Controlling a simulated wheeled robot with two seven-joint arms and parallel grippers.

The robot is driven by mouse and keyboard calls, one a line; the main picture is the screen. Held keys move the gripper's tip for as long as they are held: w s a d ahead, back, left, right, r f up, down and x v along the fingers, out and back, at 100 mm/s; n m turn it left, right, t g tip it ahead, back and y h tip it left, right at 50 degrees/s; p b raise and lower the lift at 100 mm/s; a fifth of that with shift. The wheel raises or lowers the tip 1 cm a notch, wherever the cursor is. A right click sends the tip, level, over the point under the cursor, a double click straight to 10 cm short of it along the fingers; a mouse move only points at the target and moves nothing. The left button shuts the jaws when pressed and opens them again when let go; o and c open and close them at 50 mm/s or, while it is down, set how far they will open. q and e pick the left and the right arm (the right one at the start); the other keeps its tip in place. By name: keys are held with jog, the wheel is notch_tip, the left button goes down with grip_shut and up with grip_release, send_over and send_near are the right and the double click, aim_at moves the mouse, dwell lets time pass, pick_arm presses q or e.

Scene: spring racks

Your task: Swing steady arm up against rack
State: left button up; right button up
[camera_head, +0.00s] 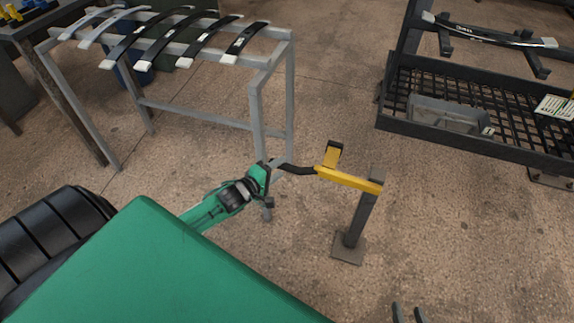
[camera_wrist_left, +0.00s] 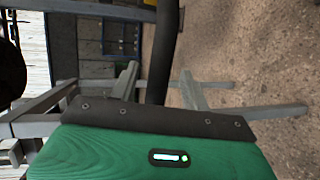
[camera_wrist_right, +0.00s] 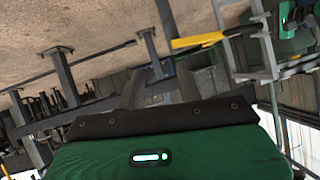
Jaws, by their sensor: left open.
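The steady arm (camera_head: 350,180) is a yellow bar with a short upright yellow piece and a black curved handle (camera_head: 297,169) at its left end. It reaches left from the top of a dark post (camera_head: 360,216) on a floor plate, and lies roughly level. My left gripper (camera_head: 273,166) is open at the handle's end. In the left wrist view the dark handle (camera_wrist_left: 162,45) stands between the fingers; contact cannot be told. My right gripper (camera_head: 408,314) is open and empty at the bottom edge. The right wrist view also shows the yellow arm (camera_wrist_right: 197,41).
A grey rack (camera_head: 256,105) carrying several leaf springs (camera_head: 160,42) stands behind my left gripper. A black rack (camera_head: 440,143) at right has a mesh tray with a grey bin (camera_head: 447,114) and a leaf spring (camera_head: 490,34) above. Floor around the post is clear.

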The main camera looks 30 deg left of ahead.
pick_arm(q)
jog(key=shift+b+x, duration=0.4)
jog(key=shift+x, duration=2.05)
pick_arm(e)
jog(key=shift+w+a+r+t+y, duration=0.1)
jog(key=shift+a+r+t+y, duration=0.1)
jog(key=shift+a+t+y, duration=0.5)
jog(key=shift+a, duration=0.2)
pick_arm(q)
grip_shut()
